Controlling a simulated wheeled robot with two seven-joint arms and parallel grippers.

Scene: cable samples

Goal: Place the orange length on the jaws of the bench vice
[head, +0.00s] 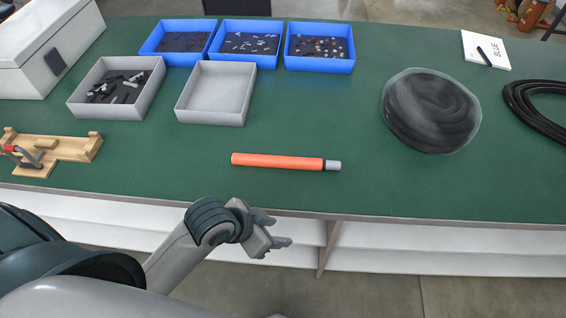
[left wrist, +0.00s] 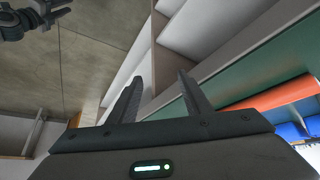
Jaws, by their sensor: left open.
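The orange length (head: 278,161) lies flat on the green bench near its front edge, with a black band and a pale grey tip at its right end. It also shows in the left wrist view (left wrist: 272,97) at the right. My left gripper (head: 284,243) is open and empty, in front of the bench edge and apart from the orange length. Its two fingers (left wrist: 159,78) stand spread in the left wrist view. I see no clear bench vice. A dark jointed part at the top left of the wrist view may be my right gripper (left wrist: 35,18).
A wooden fixture (head: 65,148) with a red-handled clamp sits at the left. Grey trays (head: 216,120) and blue bins (head: 319,65) stand behind. A wrapped black coil (head: 430,110), loose black cable (head: 540,108) and notepad (head: 486,50) are right. The bench around the orange length is clear.

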